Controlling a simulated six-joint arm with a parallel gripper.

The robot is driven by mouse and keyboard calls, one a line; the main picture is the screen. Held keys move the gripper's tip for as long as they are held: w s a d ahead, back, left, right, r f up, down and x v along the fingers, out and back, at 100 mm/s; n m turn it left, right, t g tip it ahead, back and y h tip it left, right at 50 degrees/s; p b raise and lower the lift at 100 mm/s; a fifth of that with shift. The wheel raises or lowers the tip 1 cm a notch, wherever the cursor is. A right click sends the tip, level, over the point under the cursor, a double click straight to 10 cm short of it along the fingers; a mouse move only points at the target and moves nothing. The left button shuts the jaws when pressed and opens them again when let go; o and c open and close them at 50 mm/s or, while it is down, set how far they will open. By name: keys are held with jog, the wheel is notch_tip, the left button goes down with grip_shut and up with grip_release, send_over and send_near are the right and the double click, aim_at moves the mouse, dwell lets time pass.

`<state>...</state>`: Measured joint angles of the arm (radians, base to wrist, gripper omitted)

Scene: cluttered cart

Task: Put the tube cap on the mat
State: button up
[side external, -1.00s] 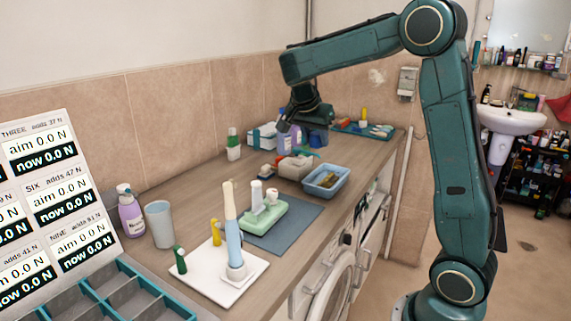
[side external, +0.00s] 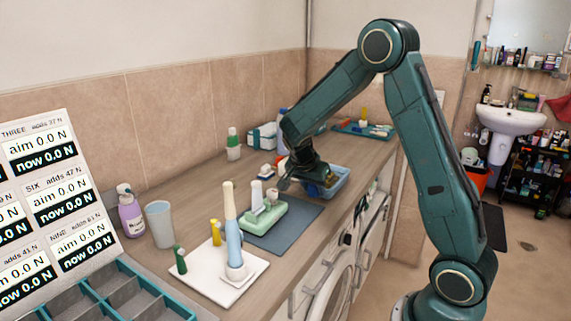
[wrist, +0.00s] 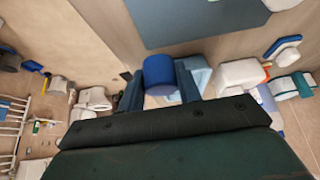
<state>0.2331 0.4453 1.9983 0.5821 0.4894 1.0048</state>
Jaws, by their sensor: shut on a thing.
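My gripper (wrist: 158,88) is shut on a dark blue cylinder, which looks like the tube cap (wrist: 160,66), held between its two fingers in the wrist view. The mat (wrist: 190,22) is flat, blue-grey and lies beyond the cap at the top of that view. In the side external view the mat (side external: 302,219) lies on the counter with a green holder (side external: 262,217) on its left part.
A light blue basin (side external: 342,186) stands right behind my gripper. A white tray (side external: 213,280) with an upright toothbrush (side external: 233,230) stands in front of the mat. A grey cup (side external: 160,224) and a purple bottle (side external: 131,215) stand at the left. The mat's right part is bare.

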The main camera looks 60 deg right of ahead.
aim_at(311, 194)
jog(key=shift+f, duration=2.15)
jog(key=shift+f, duration=0.6)
jog(key=o, duration=1)
jog(key=shift+r, duration=0.2)
jog(key=shift+r, duration=0.5)
jog(key=shift+v, duration=5.95)
